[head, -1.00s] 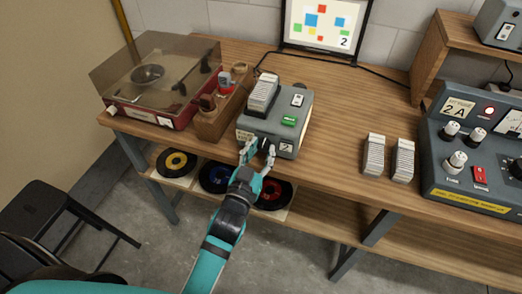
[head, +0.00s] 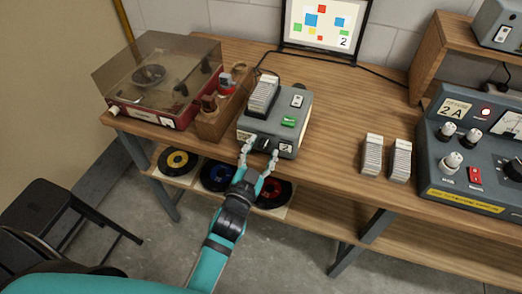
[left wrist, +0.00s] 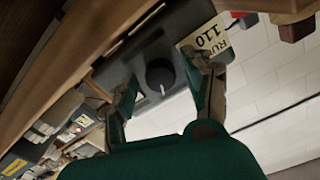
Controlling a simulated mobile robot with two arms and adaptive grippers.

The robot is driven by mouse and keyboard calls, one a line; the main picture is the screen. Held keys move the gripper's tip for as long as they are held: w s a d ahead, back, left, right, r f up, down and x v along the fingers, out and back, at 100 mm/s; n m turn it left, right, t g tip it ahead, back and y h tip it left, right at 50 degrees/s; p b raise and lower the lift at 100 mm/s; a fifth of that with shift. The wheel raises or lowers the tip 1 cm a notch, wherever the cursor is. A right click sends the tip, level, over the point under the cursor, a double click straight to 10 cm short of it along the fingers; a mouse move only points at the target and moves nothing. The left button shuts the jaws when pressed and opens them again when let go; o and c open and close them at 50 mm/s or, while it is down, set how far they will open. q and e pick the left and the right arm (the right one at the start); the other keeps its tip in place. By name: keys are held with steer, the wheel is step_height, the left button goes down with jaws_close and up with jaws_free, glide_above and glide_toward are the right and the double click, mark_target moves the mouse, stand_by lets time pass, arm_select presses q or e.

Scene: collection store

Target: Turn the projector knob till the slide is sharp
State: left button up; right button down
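The grey slide projector (head: 286,102) stands at the table's front edge, with a tray of white slides (head: 263,94) on top and a green switch. Its dark round knob (head: 264,143) is on the front face; the left wrist view shows the knob (left wrist: 160,75) with a white pointer line. My left gripper (head: 261,151) is open at the front, its fingers on either side of the knob and apparently clear of it. The screen (head: 325,22) shows coloured squares and a "2" with fairly crisp edges. My right gripper is out of view.
A record player (head: 160,80) with a tinted lid and a wooden holder (head: 214,122) stand left of the projector. Two slide stacks (head: 372,154) and a grey control console (head: 470,150) are to the right. Records (head: 178,162) lie on the shelf below.

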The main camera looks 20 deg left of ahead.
arm_select(q)
steer(key=s, duration=0.7)
steer(key=shift+s, duration=0.25)
steer(key=shift+a, duration=0.1)
stand_by(0.4)
steer(key=s+d+f+g, duration=0.1)
steer(key=s+f+g, duration=0.2)
steer(key=f, duration=0.8)
steer(key=s+f+g+h, duration=0.1)
steer(key=s+f+g, duration=0.25)
steer(key=f, duration=0.75)
steer(key=s+d+f+g, duration=0.15)
steer(key=s+f, duration=0.25)
steer(key=f, duration=0.7)
steer(key=s+a+f+n+g, duration=0.1)
steer(key=s+a+f+g, duration=0.3)
steer(key=s+f, duration=0.5)
steer(key=s+a+f+n+g+y, duration=0.1)
steer(key=s+a+f+g, duration=0.4)
steer(key=s, duration=1.1)
step_height(320, 180, down, 5)
steer(key=shift+s+a+r+y, duration=0.15)
steer(key=shift+s+a+y, duration=0.15)
steer(key=shift+a, duration=0.65)
steer(key=shift+w, duration=0.1)
